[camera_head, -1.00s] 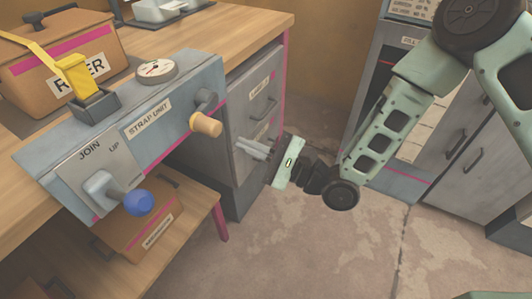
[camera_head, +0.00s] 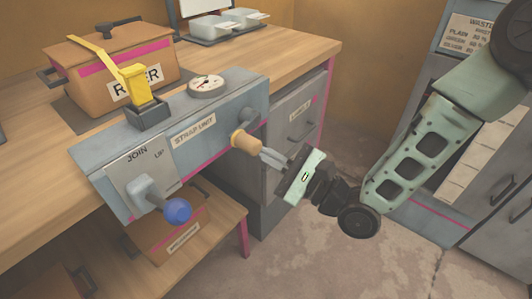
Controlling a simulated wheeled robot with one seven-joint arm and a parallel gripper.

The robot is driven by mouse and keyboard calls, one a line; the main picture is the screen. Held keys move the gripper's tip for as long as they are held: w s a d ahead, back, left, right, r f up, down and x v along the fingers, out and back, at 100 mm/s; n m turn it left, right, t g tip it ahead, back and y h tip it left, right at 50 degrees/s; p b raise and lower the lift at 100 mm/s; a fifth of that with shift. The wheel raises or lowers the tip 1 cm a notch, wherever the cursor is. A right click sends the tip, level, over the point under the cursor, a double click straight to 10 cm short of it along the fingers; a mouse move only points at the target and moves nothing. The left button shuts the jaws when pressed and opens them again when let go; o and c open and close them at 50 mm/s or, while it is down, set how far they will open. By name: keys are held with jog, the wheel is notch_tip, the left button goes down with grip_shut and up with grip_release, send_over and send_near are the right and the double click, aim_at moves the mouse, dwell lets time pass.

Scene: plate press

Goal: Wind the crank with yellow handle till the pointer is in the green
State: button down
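The crank with the yellow handle (camera_head: 244,140) sits on the right end of the grey-blue strap unit (camera_head: 185,134). The handle is a tan-yellow knob sticking out toward my gripper. My gripper (camera_head: 266,156) is just right of the handle, its two grey fingers pointing left at the knob's end. The fingers look slightly apart with nothing between them. Whether the tips touch the knob I cannot tell. The round gauge (camera_head: 207,85) is on top of the unit. Its face is white with a dark pointer, too small to read against the green.
A lever with a blue knob (camera_head: 177,210) is on the unit's left, by a JOIN/UP plate (camera_head: 137,178). A yellow strap piece (camera_head: 134,80) stands on top. A brown box (camera_head: 110,68) is behind, on the wooden bench (camera_head: 300,50). A drawer cabinet (camera_head: 302,120) stands close behind my gripper.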

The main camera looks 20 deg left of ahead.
aim_at(260, 148)
jog(key=shift+s+r+m+p, duration=0.25)
jog(key=shift+m+p, duration=0.25)
jog(key=shift+m, duration=0.3)
jog(key=shift+s+a+r+m+t+h+p, duration=0.15)
jog(key=shift+r+m+t+p, duration=0.35)
jog(key=shift+m, duration=0.85)
jog(key=shift+s+a+r+m+t+h+p, duration=0.1)
jog(key=shift+s+r+m+t+p, duration=0.3)
jog(key=shift+m, duration=0.9)
jog(key=shift+a+r+m+t+h+p, duration=0.15)
jog(key=shift+r+m+t+p, duration=0.15)
jog(key=shift+m+t, duration=0.75)
jog(key=shift+d+m+g, duration=0.1)
jog(key=shift+m+g, duration=0.25)
jog(key=shift+m, duration=0.05)
